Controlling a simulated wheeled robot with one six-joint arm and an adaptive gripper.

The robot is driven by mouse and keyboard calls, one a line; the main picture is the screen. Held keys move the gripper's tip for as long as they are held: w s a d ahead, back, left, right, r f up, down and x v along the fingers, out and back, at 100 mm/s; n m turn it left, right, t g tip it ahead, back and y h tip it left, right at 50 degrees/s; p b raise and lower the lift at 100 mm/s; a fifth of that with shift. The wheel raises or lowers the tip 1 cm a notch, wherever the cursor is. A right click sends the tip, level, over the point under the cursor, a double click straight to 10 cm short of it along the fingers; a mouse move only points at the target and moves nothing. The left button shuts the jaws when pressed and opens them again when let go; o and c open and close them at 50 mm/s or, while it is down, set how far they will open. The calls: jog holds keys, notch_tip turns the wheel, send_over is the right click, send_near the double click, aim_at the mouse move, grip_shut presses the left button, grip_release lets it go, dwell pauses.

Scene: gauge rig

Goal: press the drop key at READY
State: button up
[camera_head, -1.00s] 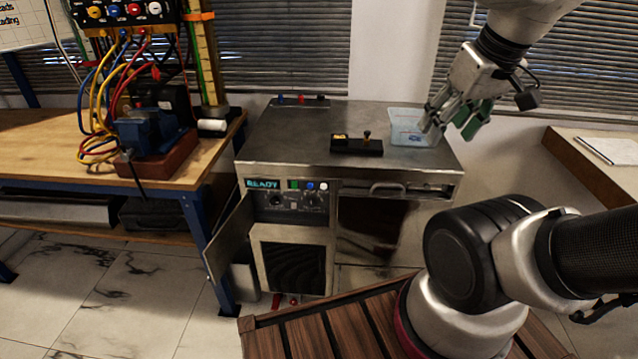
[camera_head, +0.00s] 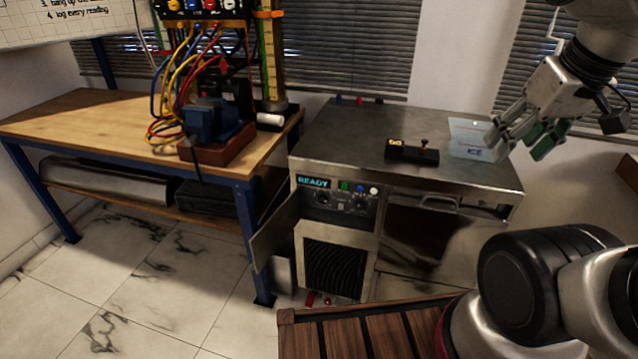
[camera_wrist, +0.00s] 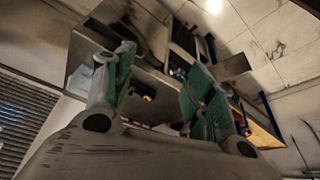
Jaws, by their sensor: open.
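The small display (camera_head: 313,182) on the front of the metal cabinet reads READY in lit letters. A black box (camera_head: 411,152) with a yellow label and a small knob on its right end sits on the cabinet top; it looks like the drop key. My gripper (camera_head: 516,140) is open and empty, with green finger pads, above the right end of the cabinet and to the right of the box. In the wrist view, my gripper (camera_wrist: 160,68) has its fingers spread, with nothing between them that I can make out as held.
A clear tub marked ICE (camera_head: 470,136) stands between the box and my gripper. Green, blue and white buttons (camera_head: 360,188) sit beside the display. A cabinet door (camera_head: 272,240) hangs open at lower left. A wooden workbench (camera_head: 60,118) with wired apparatus stands at left.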

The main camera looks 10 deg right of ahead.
jog(key=shift+c, duration=0.3)
grip_shut()
dwell(1.1)
